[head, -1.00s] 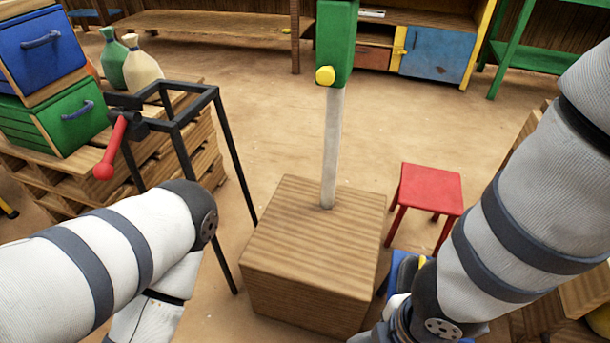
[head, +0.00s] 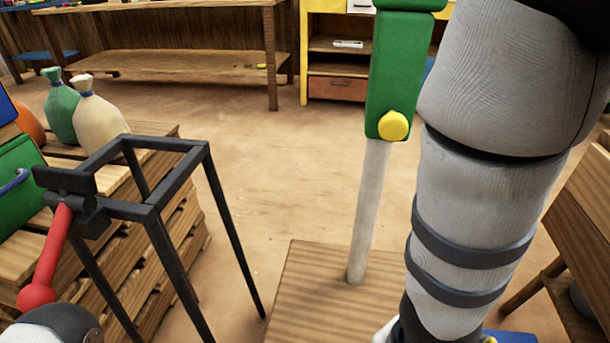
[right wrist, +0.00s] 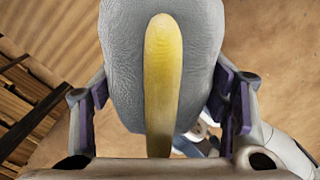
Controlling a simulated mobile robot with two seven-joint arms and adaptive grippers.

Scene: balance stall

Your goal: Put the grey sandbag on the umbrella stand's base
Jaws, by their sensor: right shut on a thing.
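The grey sandbag (right wrist: 120,55), with a yellow strap or handle (right wrist: 162,70), fills the middle of the right wrist view. My right gripper (right wrist: 163,95) is shut on it, one finger at each side. In the head view the bag and right gripper are out of sight, below or behind my right arm. The wooden block (head: 320,275), seemingly the umbrella stand's base, is at the bottom centre. A pale pole (head: 369,210) rises from it into a green upper part (head: 397,70) with a yellow knob (head: 393,126). My left gripper is not in view.
A black metal frame (head: 180,185) with a red-knobbed lever (head: 45,265) stands left of the block. Behind it, a pallet stack (head: 190,225) carries a green bag (head: 62,108) and a cream bag (head: 98,108). Wooden furniture (head: 580,210) is at right. Floor beyond the block is open.

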